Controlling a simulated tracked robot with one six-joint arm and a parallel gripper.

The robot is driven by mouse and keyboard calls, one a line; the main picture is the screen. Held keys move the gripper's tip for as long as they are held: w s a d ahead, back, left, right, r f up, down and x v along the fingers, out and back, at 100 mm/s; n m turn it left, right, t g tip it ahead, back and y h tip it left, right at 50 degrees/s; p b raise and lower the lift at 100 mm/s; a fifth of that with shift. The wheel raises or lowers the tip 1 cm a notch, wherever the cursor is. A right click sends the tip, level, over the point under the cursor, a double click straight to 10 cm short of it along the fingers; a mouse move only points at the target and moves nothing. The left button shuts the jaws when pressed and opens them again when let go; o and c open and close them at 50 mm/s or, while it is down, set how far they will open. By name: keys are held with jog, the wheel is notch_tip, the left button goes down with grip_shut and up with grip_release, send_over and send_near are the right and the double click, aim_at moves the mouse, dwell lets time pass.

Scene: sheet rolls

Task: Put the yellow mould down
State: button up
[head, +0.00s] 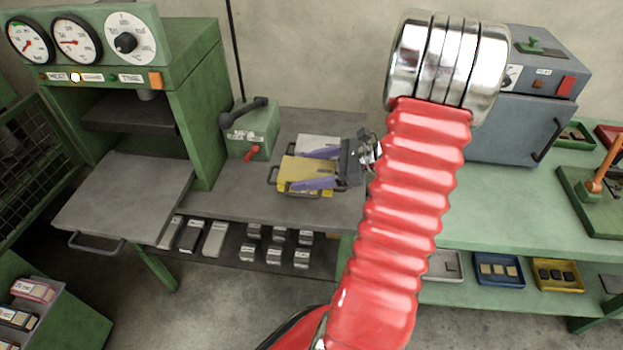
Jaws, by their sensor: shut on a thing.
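The yellow mould (303,175) is at the right part of the grey bench top, between the two purple fingers of my gripper (302,169). The gripper reaches it from the right and is shut on it. A dark handle loop shows at the mould's front left edge. The mould looks level. I cannot tell whether it touches the bench or hangs just above it. A pale grey flat block (318,143) lies right behind it, partly hidden by a finger.
A green press (190,85) with gauges stands left, its grey tray (125,195) pulled out. A green lever box (250,130) stands left of the mould. My red arm hides part of the bench at right. A grey oven (515,120) stands on the green bench (500,205).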

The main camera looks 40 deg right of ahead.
jog(key=shift+f, duration=2.85)
jog(key=shift+f, duration=0.1)
jog(key=shift+f, duration=1.95)
jog(key=shift+f, duration=0.15)
jog(key=o, duration=2.1)
jog(key=v, duration=1.2)
jog(key=shift+s, duration=0.1)
